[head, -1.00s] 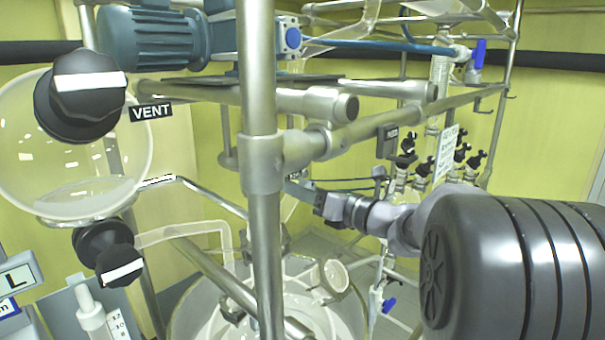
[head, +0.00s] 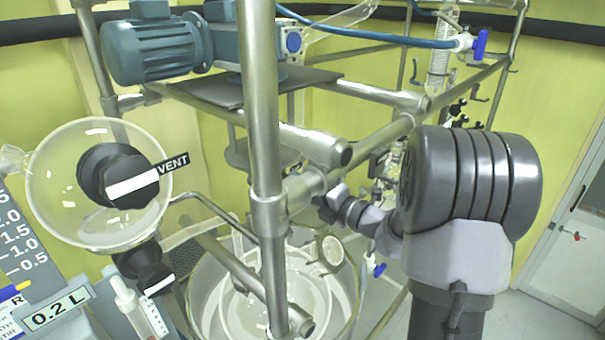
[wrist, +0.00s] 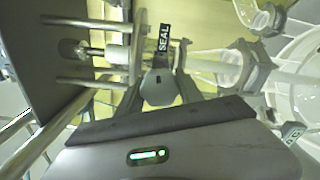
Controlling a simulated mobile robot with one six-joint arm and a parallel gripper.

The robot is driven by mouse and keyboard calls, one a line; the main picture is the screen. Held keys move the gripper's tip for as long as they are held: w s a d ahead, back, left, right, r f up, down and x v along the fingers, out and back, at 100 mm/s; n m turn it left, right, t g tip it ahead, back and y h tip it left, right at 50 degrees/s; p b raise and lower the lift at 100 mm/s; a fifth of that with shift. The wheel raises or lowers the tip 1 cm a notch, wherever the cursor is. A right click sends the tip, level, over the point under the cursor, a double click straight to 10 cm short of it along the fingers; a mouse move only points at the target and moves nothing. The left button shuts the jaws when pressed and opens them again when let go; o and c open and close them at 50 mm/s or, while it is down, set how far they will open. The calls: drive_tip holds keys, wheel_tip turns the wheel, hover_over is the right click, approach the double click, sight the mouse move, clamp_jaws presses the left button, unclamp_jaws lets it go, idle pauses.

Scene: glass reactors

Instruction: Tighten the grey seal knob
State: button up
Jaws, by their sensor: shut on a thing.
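The grey seal knob (wrist: 158,88) is in the middle of the wrist view, right below a black label reading SEAL (wrist: 163,45). My gripper (wrist: 160,92) has one finger on each side of the knob and is shut on it. In the head view my gripper (head: 326,207) reaches in from the right, just behind and right of the steel post. The knob cannot be made out in the head view. The wrist view does not show how far the knob is turned.
A steel post (head: 262,120) and clamped rails stand close to my arm. A blue motor (head: 155,48) sits on the frame. A black VENT knob (head: 118,175) is at left, and a large glass vessel (head: 205,290) is below. Open floor and a door (head: 570,235) are at right.

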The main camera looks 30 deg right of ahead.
drive_tip(key=shift+r+m+p, duration=0.1)
drive_tip(key=shift+m+p, duration=0.4)
drive_tip(key=shift+p, duration=0.15)
drive_tip(key=o, duration=1.4)
drive_tip(key=b+v, duration=0.3)
drive_tip(key=v, duration=1.4)
drive_tip(key=shift+s+b, duration=0.2)
drive_tip(key=shift+b, duration=0.2)
